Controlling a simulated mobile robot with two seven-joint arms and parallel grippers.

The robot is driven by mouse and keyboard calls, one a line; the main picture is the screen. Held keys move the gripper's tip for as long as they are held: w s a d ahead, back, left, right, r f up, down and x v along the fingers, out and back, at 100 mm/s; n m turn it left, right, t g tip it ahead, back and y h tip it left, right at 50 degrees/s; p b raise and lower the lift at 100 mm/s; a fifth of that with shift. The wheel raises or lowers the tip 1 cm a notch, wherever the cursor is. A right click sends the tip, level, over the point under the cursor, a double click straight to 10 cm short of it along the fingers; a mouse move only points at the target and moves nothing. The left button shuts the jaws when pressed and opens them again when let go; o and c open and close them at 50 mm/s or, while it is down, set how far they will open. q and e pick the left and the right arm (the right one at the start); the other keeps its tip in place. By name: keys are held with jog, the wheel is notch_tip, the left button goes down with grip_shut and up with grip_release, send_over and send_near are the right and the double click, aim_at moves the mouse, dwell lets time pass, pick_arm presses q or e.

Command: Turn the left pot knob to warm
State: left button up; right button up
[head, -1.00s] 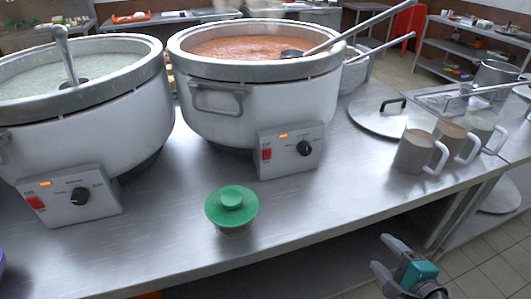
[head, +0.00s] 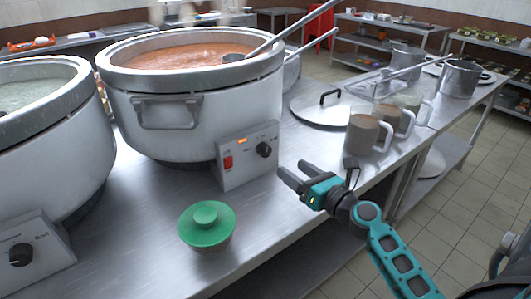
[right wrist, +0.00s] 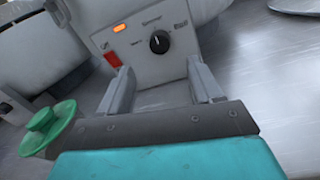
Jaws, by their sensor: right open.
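The left pot (head: 45,150) is white and partly cut off at the left edge. Its control panel (head: 45,250) has a black knob (head: 20,254). The right pot (head: 240,105) holds orange-red food. Its panel (head: 235,175) has a black knob (head: 264,149), a red switch and a lit orange lamp. My right gripper (head: 291,168) is open and empty just right of and in front of the right pot's panel. In the right wrist view, the right pot's knob (right wrist: 159,42) shows beyond and between the open fingers (right wrist: 159,75), apart from them. My left gripper is not in view.
A green-lidded bowl (head: 206,226) stands on the steel counter (head: 150,265) in front of the pots. A metal lid (head: 320,112) and several mugs (head: 362,135) stand to the right. The counter's front edge runs below my right gripper.

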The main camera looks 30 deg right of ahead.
aim_at(268, 151)
jog(key=w, duration=0.3)
jog(key=w+a, duration=0.1)
jog(key=w, duration=0.6)
jog(key=shift+a, duration=0.15)
jog(key=shift+c, duration=0.4)
jog(key=c, duration=1)
